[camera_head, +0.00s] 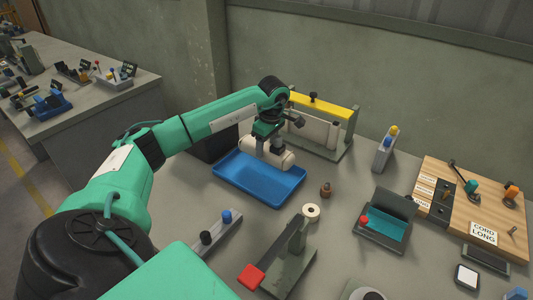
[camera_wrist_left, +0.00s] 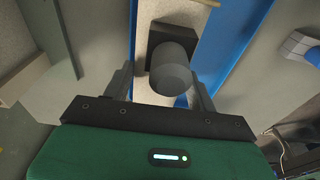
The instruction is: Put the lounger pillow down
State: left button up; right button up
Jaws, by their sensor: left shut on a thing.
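The lounger pillow (camera_head: 270,153) is a cream roll at the back of the blue tray (camera_head: 240,186) in the head view. My left gripper (camera_head: 267,132) is above the pillow and shut on it, pointing down. In the left wrist view, a dark grey round knob on a dark square base shows between the fingers of my left gripper (camera_wrist_left: 163,80). Blue tray edges (camera_wrist_left: 232,35) show beside it. I cannot tell whether the pillow touches the tray floor. The front of the tray is empty. My right gripper is out of view.
A brown bottle (camera_head: 326,190), a tape roll (camera_head: 311,212) and a red-handled press (camera_head: 288,262) are right and in front. A wooden board (camera_head: 470,207) is at far right.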

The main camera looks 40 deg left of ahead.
aim_at(267, 146)
pick_arm(q)
notch_tip(267, 146, down, 3)
jog(key=shift+f+p, duration=0.2)
jog(key=shift+p, duration=0.1)
jog(key=shift+f, duration=0.55)
jog(key=o, duration=1)
jog(key=shift+o, duration=0.2)
jog(key=shift+r, duration=0.2)
jog(key=r, duration=0.2)
jog(key=r+b, duration=0.1)
jog(key=shift+d+r, duration=0.2)
jog(key=shift+r, duration=0.15)
jog(key=r, duration=0.4)
jog(key=d+r+b, duration=0.1)
jog(key=r, duration=0.2)
jog(key=shift+w+r, duration=0.1)
jog(key=shift+r, duration=0.45)
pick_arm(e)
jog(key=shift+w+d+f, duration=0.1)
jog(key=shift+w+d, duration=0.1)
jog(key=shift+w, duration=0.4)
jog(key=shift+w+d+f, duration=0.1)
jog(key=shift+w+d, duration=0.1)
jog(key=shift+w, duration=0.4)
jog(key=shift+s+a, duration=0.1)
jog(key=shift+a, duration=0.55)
